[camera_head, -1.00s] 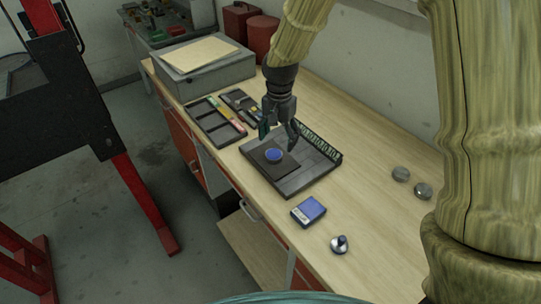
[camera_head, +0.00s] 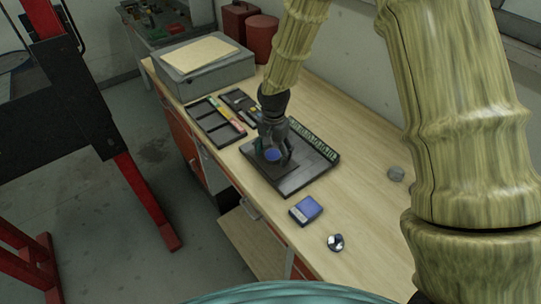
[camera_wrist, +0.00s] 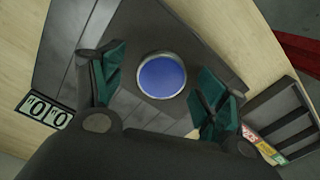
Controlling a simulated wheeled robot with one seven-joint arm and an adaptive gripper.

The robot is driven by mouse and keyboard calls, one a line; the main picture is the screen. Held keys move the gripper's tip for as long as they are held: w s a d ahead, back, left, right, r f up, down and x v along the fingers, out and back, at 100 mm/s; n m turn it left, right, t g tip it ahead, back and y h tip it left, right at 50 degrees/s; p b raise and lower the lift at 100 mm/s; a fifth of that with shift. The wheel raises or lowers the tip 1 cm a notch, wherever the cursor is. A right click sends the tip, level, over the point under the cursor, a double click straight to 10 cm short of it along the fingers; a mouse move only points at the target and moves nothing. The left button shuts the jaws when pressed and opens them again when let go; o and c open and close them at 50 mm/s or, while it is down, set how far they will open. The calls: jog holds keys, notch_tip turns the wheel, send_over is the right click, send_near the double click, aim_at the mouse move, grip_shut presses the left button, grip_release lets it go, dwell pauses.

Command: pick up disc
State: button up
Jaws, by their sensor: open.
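The disc (camera_head: 272,155) is round with a blue face and a pale metallic rim. It lies on a dark pad on a black tray (camera_head: 300,182) on the workbench. In the wrist view the disc (camera_wrist: 162,75) shows whole, between and just beyond the two fingertips. My gripper (camera_head: 273,151) is directly over the disc, pointing down, with its fingers spread to either side. The wrist view shows my gripper (camera_wrist: 155,88) open with teal finger pads and nothing held. Whether the fingertips touch the pad cannot be told.
A blue box (camera_head: 306,210) and a small metallic part (camera_head: 335,242) lie nearer on the bench. A grey round piece (camera_head: 396,174) is at right. Divided trays (camera_head: 215,121) and a grey case (camera_head: 204,72) are behind. Bare wood lies right of the tray.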

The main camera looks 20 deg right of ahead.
jog(key=c, duration=1.3)
jog(key=shift+c, duration=0.5)
jog(key=shift+r, duration=0.1)
